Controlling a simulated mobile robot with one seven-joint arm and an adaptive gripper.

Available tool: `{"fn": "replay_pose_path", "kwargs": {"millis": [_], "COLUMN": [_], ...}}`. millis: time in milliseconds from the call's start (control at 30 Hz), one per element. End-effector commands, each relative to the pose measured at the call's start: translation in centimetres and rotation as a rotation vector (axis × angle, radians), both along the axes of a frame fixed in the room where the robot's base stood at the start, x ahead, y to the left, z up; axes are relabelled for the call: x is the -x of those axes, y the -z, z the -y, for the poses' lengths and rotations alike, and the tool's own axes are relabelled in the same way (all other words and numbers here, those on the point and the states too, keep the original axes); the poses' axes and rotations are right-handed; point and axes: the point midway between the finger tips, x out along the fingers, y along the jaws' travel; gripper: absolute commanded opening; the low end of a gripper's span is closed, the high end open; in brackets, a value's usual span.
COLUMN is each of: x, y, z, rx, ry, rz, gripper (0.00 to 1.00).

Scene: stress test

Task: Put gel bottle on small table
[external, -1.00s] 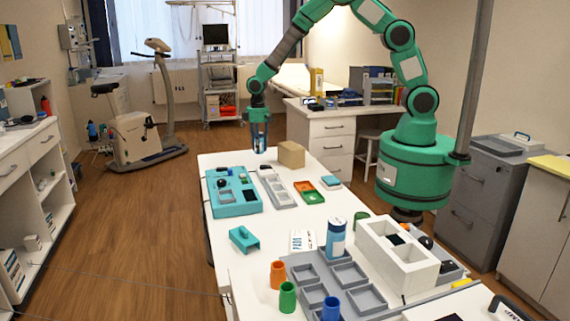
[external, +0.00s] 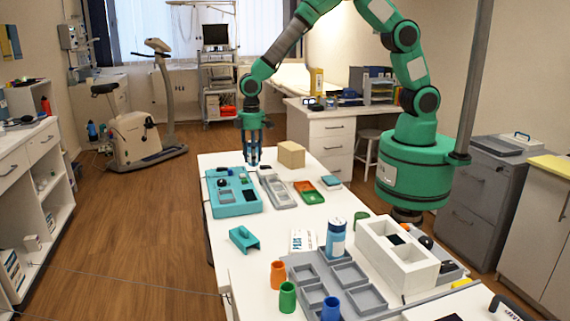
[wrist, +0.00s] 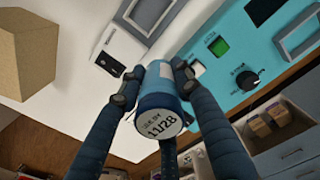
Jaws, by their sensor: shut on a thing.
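My gripper (external: 254,160) is above the far left end of the long white table (external: 228,160). In the wrist view my gripper (wrist: 160,85) has its dark blue fingers shut around a blue bottle (wrist: 163,92) with a pale round end printed "11/28". The fingers hide parts of its sides. In the external view the held bottle is hard to make out between the fingers. Another blue and white bottle (external: 336,240) stands upright nearer on the table. I cannot tell which table is meant by the small table.
A cardboard-brown box (external: 291,154) stands right of my gripper, and a teal panel (external: 233,200) lies nearer. A grey tray (external: 283,192), coloured cups and a white divided box (external: 396,258) also occupy the table. A white desk (external: 322,135) stands behind.

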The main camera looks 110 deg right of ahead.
Motion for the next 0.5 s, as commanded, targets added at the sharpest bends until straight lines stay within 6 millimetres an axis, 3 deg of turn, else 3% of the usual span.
{"fn": "replay_pose_path", "kwargs": {"millis": [33,200,333,500], "x": [-0.3,-0.8,-1.0,-1.1], "y": [-0.3,-0.9,-1.2,-1.4], "z": [-1.8,-6.4,-8.7,-10.0], "rx": [0.000,0.000,0.000,0.000], "ry": [-0.025,-0.082,-0.111,-0.128], "rz": [0.001,0.001,0.001,0.001], "gripper": [0.04,0.04,0.04,0.04]}}
